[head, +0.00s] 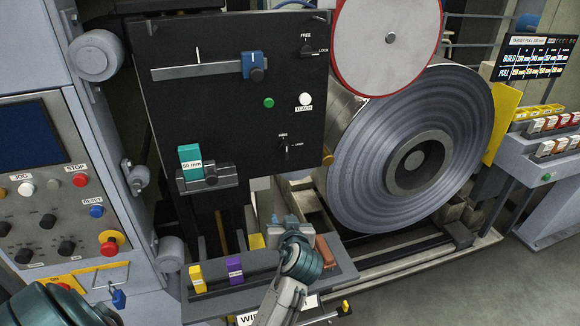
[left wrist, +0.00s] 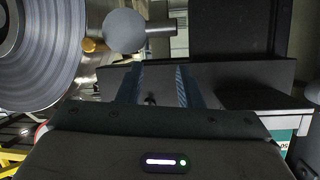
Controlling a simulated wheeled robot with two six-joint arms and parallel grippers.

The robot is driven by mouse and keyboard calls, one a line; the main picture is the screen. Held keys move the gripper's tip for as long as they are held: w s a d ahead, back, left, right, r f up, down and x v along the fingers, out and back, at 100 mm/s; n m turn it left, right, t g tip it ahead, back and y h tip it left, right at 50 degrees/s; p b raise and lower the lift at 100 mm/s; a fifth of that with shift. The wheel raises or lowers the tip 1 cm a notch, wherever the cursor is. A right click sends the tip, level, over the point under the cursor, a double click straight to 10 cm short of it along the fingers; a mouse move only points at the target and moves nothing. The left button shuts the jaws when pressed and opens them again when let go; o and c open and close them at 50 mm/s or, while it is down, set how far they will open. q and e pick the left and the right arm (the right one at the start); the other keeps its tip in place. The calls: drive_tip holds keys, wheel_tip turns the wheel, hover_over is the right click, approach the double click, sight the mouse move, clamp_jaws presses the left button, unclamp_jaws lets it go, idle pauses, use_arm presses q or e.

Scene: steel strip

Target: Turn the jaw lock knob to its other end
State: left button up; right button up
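The black panel (head: 230,110) carries two small dark knobs with FREE and LOCK labels: an upper knob (head: 306,48) near the top right and a lower knob (head: 285,149) below the white button. I cannot read which is the jaw lock. Both pointers look roughly upright. The teal 50 mm block (head: 190,161) sits in a grey jaw (head: 208,178) left of the lower knob. My right gripper is not in view.
A large steel coil (head: 410,150) and a red-rimmed disc (head: 388,40) stand right of the panel. A tray (head: 215,287) with coloured blocks lies below. A control cabinet (head: 50,140) is at left. The blue slider (head: 253,66) sits on a panel rail.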

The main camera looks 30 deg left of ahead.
sight(287, 148)
use_arm(q)
drive_tip(key=w+r+n+t+y, duration=0.25)
drive_tip(key=w+r, duration=0.35)
drive_tip(key=r, duration=0.6)
drive_tip(key=shift+g+y, duration=0.45)
drive_tip(key=shift+y, duration=0.2)
drive_tip(key=p+x, duration=0.1)
drive_tip(key=x, duration=0.2)
drive_tip(key=p+x, duration=0.2)
drive_tip(key=x, duration=0.1)
drive_tip(key=p+x, duration=0.1)
drive_tip(key=x, duration=0.2)
drive_tip(key=shift+w+d+r+p, duration=0.25)
drive_tip(key=shift+w+r+p, duration=0.1)
drive_tip(key=shift+w+p, duration=0.05)
drive_tip(key=shift+w+a+f+n, duration=0.15)
drive_tip(key=shift+w+a+n, duration=0.1)
drive_tip(key=shift+w+a, duration=0.2)
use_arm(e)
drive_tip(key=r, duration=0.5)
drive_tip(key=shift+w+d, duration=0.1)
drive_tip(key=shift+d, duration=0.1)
use_arm(q)
clamp_jaws()
